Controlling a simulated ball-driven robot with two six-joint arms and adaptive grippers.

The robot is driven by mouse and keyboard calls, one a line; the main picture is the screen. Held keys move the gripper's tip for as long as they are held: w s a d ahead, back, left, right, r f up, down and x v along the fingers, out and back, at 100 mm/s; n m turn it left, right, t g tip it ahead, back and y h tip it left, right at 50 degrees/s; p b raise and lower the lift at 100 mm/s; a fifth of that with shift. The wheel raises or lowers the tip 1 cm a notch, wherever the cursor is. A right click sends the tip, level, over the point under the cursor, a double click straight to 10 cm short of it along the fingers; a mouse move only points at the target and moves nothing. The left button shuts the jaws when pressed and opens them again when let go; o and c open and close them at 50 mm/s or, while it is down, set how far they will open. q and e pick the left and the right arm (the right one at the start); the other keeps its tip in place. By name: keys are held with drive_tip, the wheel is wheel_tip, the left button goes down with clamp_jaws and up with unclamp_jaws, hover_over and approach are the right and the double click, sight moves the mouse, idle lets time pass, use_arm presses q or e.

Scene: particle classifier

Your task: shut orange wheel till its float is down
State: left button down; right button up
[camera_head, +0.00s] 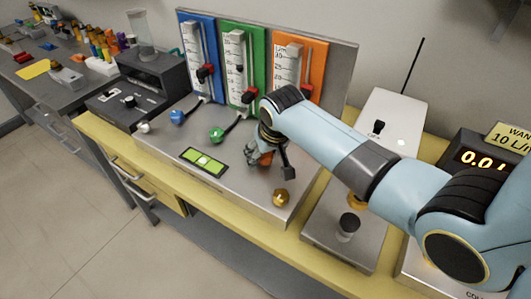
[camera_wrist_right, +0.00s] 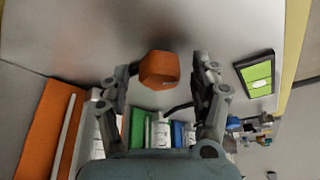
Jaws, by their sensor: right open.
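The orange wheel (camera_wrist_right: 158,70) shows in the wrist view between the two fingers of my right gripper (camera_wrist_right: 162,80), with a gap on each side. In the head view, my right gripper (camera_head: 270,160) is low over the metal panel, and its fingers largely hide the wheel. The gripper is open. The orange flow gauge (camera_head: 316,66) stands at the right of the three gauges, its lower part hidden behind my right arm. I cannot make out the height of its float. My left gripper is not in view.
Blue (camera_head: 199,50) and green (camera_head: 238,50) gauges stand left of the orange one, with a blue wheel (camera_head: 177,117) and a green wheel (camera_head: 216,134) below. A green level (camera_head: 204,162) lies left of my gripper. A brass knob (camera_head: 281,198) stands in front. A display (camera_head: 480,160) is at right.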

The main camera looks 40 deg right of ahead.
drive_tip(key=c, duration=1.2)
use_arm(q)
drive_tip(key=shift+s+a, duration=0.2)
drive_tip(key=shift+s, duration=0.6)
use_arm(e)
drive_tip(key=shift+o, duration=0.2)
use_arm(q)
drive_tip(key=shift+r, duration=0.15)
use_arm(e)
drive_tip(key=shift+r, duration=0.1)
